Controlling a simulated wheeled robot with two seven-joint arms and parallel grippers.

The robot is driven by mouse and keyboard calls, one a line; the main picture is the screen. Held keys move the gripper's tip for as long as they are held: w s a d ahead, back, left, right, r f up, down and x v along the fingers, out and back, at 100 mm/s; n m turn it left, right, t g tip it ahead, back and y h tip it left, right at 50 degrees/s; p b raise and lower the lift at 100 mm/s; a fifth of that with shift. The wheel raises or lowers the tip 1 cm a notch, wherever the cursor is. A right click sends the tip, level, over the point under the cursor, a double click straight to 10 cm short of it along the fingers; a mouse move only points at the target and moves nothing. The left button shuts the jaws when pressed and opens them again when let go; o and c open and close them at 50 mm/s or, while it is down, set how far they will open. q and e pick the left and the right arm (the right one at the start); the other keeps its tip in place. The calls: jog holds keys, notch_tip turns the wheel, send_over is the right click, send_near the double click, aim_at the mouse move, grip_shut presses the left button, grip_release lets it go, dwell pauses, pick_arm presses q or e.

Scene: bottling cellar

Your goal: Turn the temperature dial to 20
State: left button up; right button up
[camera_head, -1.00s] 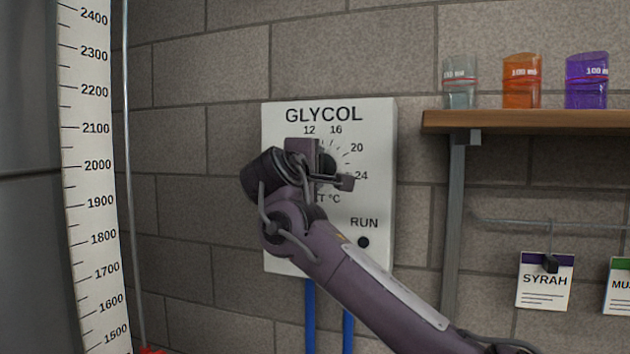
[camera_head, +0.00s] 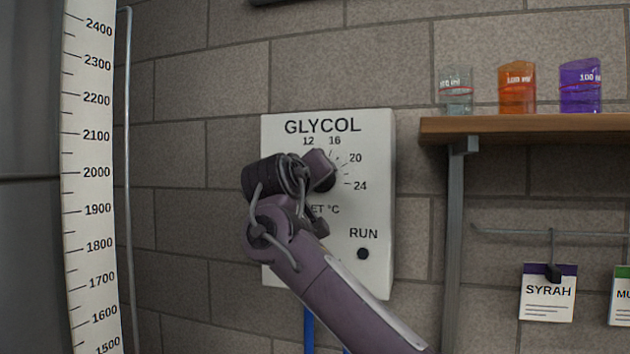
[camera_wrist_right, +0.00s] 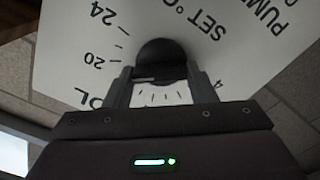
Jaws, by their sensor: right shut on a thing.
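The white glycol panel (camera_head: 375,215) hangs on the block wall, with a round black temperature dial (camera_head: 327,183). The numbers 12, 16, 20 and 24 show around the dial in the head view. My right gripper (camera_head: 318,184) covers much of the dial. In the right wrist view the dial (camera_wrist_right: 160,55) sits between the two fingers of my right gripper (camera_wrist_right: 161,80), which is shut on it. A short pale line shows on the dial's lower edge there. I cannot tell which number the dial points to. My left gripper is out of view.
A RUN button (camera_head: 363,254) sits low on the panel, right of my right arm. A wooden shelf (camera_head: 520,126) at the right holds several coloured beakers. Cards hang from a rail below it. A tall white scale (camera_head: 92,190) stands at the left.

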jog(key=shift+f+m, duration=0.2)
jog(key=shift+m, duration=0.4)
jog(key=o, duration=1)
jog(key=shift+r, duration=0.1)
jog(key=b+v, duration=0.4)
jog(key=v, duration=0.3)
jog(key=shift+s+a, duration=0.1)
jog(key=shift+s, duration=0.25)
